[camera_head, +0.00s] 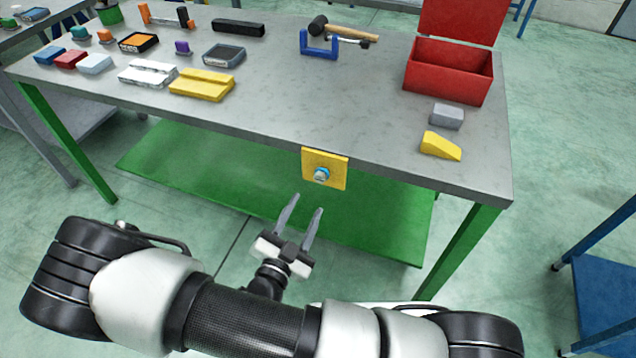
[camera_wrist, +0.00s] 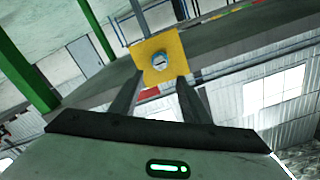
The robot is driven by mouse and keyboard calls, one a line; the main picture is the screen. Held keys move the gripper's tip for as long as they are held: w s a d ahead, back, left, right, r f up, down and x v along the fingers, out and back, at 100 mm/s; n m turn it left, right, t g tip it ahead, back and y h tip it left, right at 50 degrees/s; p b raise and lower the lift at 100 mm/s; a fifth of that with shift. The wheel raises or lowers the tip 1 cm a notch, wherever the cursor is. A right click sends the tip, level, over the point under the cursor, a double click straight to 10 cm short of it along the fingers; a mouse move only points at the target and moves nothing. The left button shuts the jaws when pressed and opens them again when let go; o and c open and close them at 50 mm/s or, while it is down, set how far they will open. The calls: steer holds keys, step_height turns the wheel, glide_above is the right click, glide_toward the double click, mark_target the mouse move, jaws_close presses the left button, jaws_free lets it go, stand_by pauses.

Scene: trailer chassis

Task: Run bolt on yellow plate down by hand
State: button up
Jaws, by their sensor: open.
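The yellow plate (camera_head: 336,162) is a square fixed upright at the front edge of the grey workbench. In the wrist view the plate (camera_wrist: 172,48) and bolt (camera_wrist: 159,59) appear ahead, just beyond the fingertips. My gripper (camera_head: 304,204) is open and empty, below and in front of the plate, apart from the bolt. In the wrist view its two fingers (camera_wrist: 158,85) stand on either side below the bolt. How deep the bolt sits cannot be told.
On the workbench (camera_head: 290,110), a red open toolbox (camera_head: 447,72), a grey block (camera_head: 447,116) and a yellow wedge (camera_head: 440,146) stand at right. A hammer (camera_head: 343,31) and a blue clamp (camera_head: 319,44) lie at the back. Several small parts fill the left. A green shelf (camera_head: 230,175) is underneath.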

mark_target(320, 178)
steer(key=x, duration=0.9)
steer(key=shift+w+d+b, duration=0.1)
steer(key=shift+w+b, duration=0.1)
steer(key=shift+b, duration=0.1)
steer(key=c, duration=1.1)
steer(key=shift+o, duration=0.2)
steer(key=shift+m, duration=0.3)
